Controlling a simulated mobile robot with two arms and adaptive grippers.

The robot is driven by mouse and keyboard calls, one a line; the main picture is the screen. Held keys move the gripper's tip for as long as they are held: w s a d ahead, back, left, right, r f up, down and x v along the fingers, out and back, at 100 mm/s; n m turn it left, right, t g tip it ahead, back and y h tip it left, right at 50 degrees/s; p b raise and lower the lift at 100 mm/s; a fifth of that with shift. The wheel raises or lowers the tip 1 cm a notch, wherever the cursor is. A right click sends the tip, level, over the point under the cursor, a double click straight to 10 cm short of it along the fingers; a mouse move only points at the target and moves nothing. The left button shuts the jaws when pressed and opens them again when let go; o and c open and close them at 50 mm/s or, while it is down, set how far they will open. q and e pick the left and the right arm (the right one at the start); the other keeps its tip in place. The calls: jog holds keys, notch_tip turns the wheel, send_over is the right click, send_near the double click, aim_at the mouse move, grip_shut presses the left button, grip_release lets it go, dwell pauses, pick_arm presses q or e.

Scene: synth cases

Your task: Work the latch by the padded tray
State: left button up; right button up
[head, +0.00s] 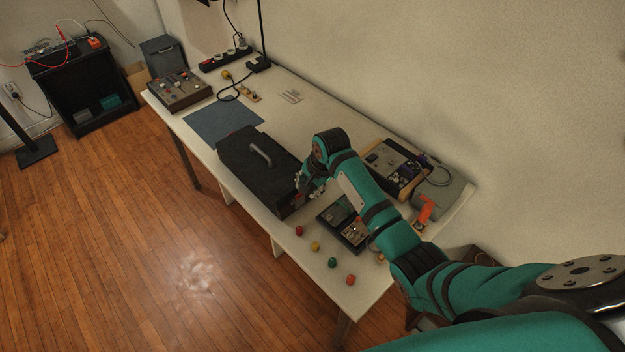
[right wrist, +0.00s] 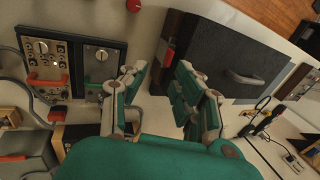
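A black case (head: 258,165) with a grey top handle lies on the table; its end faces my right gripper (head: 308,187). In the right wrist view, a red latch-like part (right wrist: 168,57) sits on the end of this case (right wrist: 225,60). My right gripper (right wrist: 158,88) is open, its fingers apart with nothing between them, close to that end and not visibly touching the latch. My left gripper is not in view.
Red, yellow, green and red knobs (head: 332,262) stand along the table's front edge. A wooden-sided control box (head: 395,163) and an orange part (head: 426,210) lie on the right. A blue mat (head: 222,121) and another control box (head: 179,92) lie on the left.

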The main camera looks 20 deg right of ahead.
jog(key=shift+v, duration=2)
